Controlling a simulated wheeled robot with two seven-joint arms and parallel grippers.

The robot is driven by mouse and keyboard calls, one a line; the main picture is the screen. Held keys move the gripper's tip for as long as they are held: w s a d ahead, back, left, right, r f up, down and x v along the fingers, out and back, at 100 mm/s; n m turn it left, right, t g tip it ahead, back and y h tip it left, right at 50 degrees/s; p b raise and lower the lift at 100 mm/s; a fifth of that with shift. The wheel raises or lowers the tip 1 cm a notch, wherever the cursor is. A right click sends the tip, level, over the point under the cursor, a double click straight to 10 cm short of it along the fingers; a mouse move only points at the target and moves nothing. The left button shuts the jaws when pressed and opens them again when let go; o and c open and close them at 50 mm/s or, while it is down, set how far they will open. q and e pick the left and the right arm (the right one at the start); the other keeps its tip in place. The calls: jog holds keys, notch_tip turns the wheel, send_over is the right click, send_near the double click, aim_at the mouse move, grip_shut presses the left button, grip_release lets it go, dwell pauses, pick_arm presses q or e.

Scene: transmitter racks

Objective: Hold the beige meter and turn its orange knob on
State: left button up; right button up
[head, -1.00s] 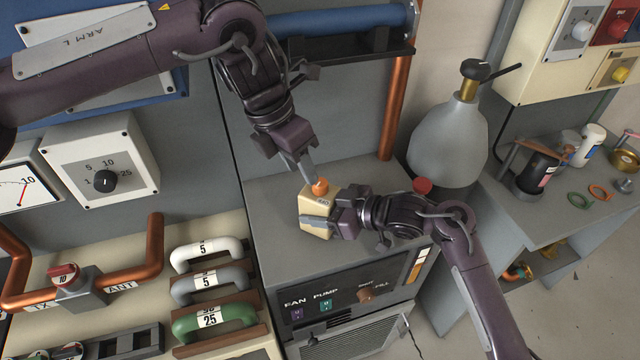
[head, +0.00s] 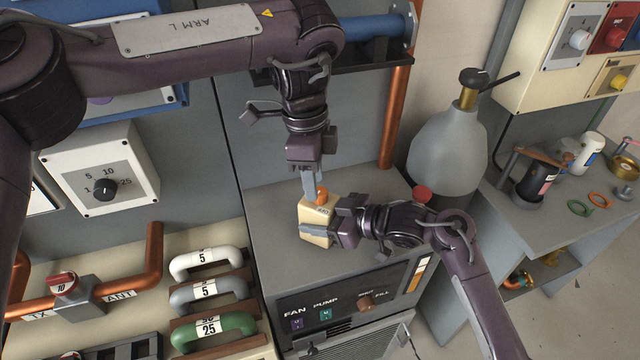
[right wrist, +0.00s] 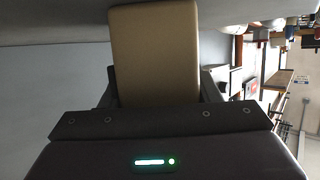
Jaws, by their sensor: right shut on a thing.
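The beige meter (head: 315,212) is a small box on the grey cabinet top (head: 270,225). Its orange knob (head: 322,193) is on its upper side. My right gripper (head: 322,233) is shut on the meter from the right. In the right wrist view the meter (right wrist: 155,55) stands between its fingers. My left gripper (head: 312,190) comes down from above, with its fingertips at the knob's left edge. The fingers overlap in this view, so I cannot tell whether they are open or shut, or whether they grip the knob.
A grey bottle (head: 448,145) with a black valve stands right of the cabinet. A blue pipe (head: 365,33) and a copper pipe (head: 395,110) run behind. Handles, such as the green one (head: 212,325), are at lower left. A side table (head: 560,215) holds loose parts.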

aim_at(320, 190)
pick_arm(q)
jog(key=n, duration=0.2)
jog(key=w+r+n, duration=0.1)
jog(key=n, duration=0.3)
jog(key=shift+w+d+r+n+t+y, duration=0.2)
jog(key=shift+d+r+n+t+y, duration=0.1)
jog(key=shift+d+r+n, duration=0.1)
jog(key=n, duration=0.3)
jog(key=w+r+n, duration=0.1)
jog(key=shift+d+n, duration=0.2)
jog(key=shift+n, duration=0.1)
notch_tip(320, 190, down, 7)
jog(key=shift+f, duration=0.15)
jog(key=c, duration=0.7)
